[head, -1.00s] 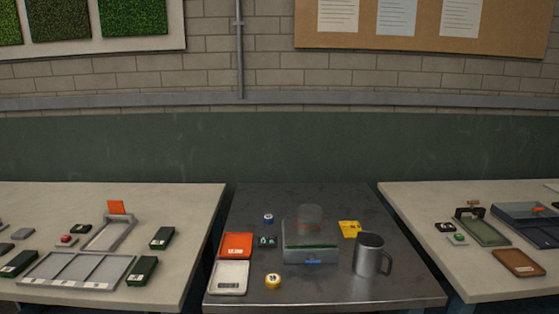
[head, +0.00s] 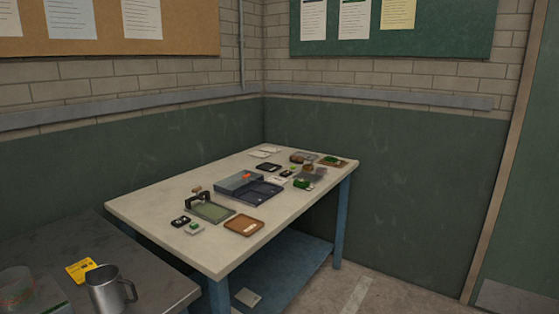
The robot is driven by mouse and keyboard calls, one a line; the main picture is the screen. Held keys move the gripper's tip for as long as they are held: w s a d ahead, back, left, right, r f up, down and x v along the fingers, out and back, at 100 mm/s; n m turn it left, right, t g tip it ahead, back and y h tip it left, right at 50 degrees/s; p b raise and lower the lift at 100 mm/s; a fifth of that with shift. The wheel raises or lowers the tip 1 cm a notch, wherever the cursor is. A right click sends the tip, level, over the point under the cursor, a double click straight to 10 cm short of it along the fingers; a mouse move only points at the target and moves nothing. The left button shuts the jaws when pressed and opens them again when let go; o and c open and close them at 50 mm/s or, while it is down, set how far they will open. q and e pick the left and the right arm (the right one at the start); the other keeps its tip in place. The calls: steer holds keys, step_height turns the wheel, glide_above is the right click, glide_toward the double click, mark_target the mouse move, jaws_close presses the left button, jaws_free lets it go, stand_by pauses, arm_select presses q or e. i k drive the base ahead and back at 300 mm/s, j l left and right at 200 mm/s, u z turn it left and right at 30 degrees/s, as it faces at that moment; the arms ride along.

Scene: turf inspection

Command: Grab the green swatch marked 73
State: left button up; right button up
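No swatch with a readable 73 shows in the head view; marks at this distance are too small to read. A small green piece (head: 303,184) lies toward the right part of the pale table (head: 150,211). Another green piece (head: 332,160) lies on a brown tray (head: 345,163) near the table's far right corner. I cannot tell whether either is a swatch. A grey frame with a green inner panel (head: 210,212) sits toward the table's front left. Neither of my grippers is in view.
A blue-grey open case (head: 262,191) sits mid-table, with a brown tray (head: 244,225) in front. A black device (head: 180,221) and a green button box (head: 194,228) sit left. The dark table (head: 150,275) holds a metal mug (head: 105,290) and yellow card (head: 81,270).

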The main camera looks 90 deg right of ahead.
mark_target(331, 160)
steer(key=z, duration=3.15)
steer(key=i+l+z, duration=0.25)
steer(key=i, duration=0.65)
steer(key=j, duration=0.1)
